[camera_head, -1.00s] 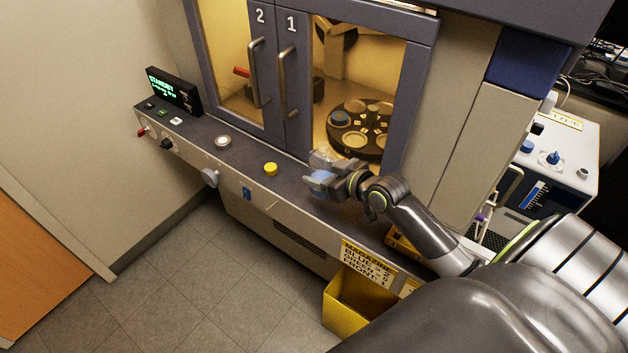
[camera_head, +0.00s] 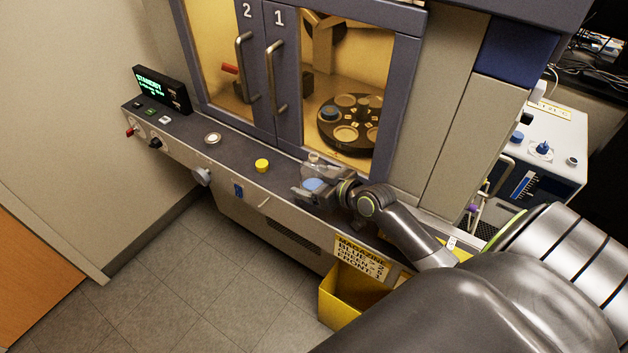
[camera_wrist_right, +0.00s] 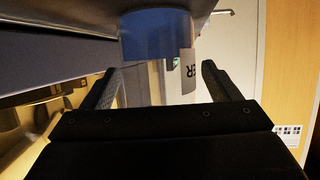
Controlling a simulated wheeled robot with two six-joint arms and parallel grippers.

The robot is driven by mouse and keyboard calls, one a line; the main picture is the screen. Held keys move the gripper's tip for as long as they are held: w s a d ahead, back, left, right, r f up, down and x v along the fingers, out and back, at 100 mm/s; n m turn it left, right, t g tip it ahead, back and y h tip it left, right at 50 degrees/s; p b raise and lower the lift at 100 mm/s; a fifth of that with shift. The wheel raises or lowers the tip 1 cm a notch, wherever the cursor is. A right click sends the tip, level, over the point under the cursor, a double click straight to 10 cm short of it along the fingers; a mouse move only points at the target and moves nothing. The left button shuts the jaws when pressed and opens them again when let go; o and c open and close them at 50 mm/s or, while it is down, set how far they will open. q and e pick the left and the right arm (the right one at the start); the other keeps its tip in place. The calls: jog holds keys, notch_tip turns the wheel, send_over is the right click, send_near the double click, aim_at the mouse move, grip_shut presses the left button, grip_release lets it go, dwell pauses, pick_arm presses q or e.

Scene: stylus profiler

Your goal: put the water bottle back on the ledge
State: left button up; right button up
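The water bottle (camera_head: 313,184) is clear with a blue band, and it looks upright at the front of the machine. My right gripper (camera_head: 312,190) has its fingers on both sides of the bottle and is shut on it. In the right wrist view the bottle's blue band (camera_wrist_right: 155,35) lies between the two dark fingers, beside a white patch lettered "ER". The ledge (camera_head: 233,158) is the dark strip below the machine's doors. The bottle is over or in front of the ledge's front edge; I cannot tell its height. My left gripper is not in view.
Door handles (camera_head: 277,78) project behind. A yellow bin (camera_head: 345,300) is below.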

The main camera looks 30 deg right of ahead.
jog(key=shift+r, duration=0.2)
jog(key=v, duration=1.2)
jog(key=shift+b, duration=0.35)
jog(key=shift+s+f, duration=0.1)
